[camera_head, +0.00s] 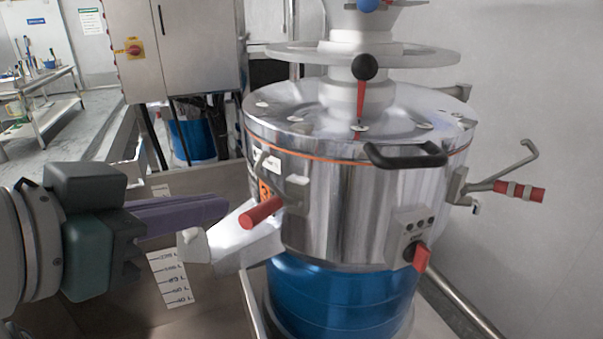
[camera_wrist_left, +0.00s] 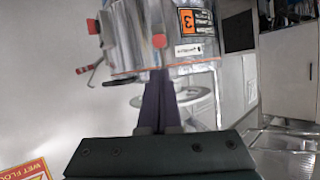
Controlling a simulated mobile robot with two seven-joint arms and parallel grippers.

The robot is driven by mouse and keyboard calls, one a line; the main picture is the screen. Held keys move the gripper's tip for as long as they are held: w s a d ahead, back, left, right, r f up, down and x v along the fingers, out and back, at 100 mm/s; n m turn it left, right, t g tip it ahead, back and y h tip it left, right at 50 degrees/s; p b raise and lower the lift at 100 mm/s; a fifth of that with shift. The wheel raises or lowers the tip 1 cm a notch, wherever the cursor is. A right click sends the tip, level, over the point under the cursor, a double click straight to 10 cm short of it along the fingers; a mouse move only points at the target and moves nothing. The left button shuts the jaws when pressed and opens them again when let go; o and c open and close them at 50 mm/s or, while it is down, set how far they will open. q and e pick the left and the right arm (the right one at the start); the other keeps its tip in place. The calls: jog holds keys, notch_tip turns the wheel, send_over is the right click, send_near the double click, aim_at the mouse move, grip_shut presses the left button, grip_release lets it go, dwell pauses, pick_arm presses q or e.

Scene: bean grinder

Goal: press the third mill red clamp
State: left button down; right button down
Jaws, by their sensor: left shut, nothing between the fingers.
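The third mill (camera_head: 330,200) is a shiny steel drum with an orange "3" label (camera_head: 265,190). On its left front a clamp with a red handle (camera_head: 262,213) sticks out toward the lower left. A second red-handled clamp (camera_head: 520,190) is raised on the right side. My left gripper (camera_head: 226,207) is shut and empty, its purple fingers pointing right, a little left of the near red handle in the picture. The left wrist view shows the mill upside down, with the near red handle (camera_wrist_left: 158,41) beyond the fingertips (camera_wrist_left: 160,74). Contact is not visible. My right gripper is not in view.
A blue drum (camera_head: 340,300) stands under the mill, and a steel chute (camera_head: 240,240) lies below the fingers. The mill has a red switch (camera_head: 422,256) and a black lid handle (camera_head: 405,156). A control cabinet (camera_head: 180,45) stands behind. A wall closes the right side.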

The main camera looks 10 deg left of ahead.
pick_arm(q)
send_near(277, 193)
jog(key=x, duration=0.4)
jog(key=shift+w, duration=0.15)
